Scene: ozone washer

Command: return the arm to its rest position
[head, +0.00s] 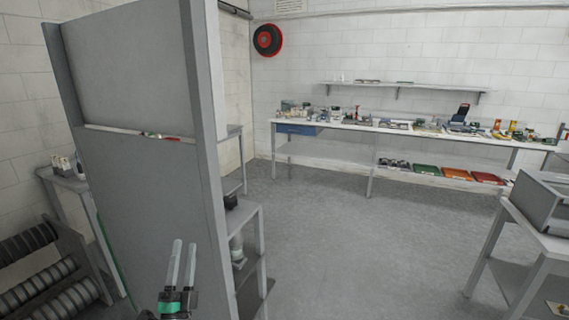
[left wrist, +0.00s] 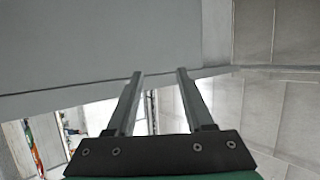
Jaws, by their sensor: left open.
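My left gripper (head: 182,265) is at the bottom of the head view, left of the middle. Its two fingers point up and stand apart with nothing between them. In the left wrist view, my left gripper (left wrist: 160,75) also shows two parted, empty fingers. A large grey panel (head: 135,100) rises behind the gripper in the head view. A grey surface (left wrist: 100,45) fills the upper part of the left wrist view beyond the fingertips. I cannot tell whether they touch it. My right gripper is in neither view.
A grey shelf unit (head: 262,240) stands right of the gripper. A long workbench (head: 345,131) with several small items lines the back wall. A grey table (head: 520,240) stands at the right. Dark rollers (head: 45,270) are at the lower left. The middle floor (head: 350,240) is clear.

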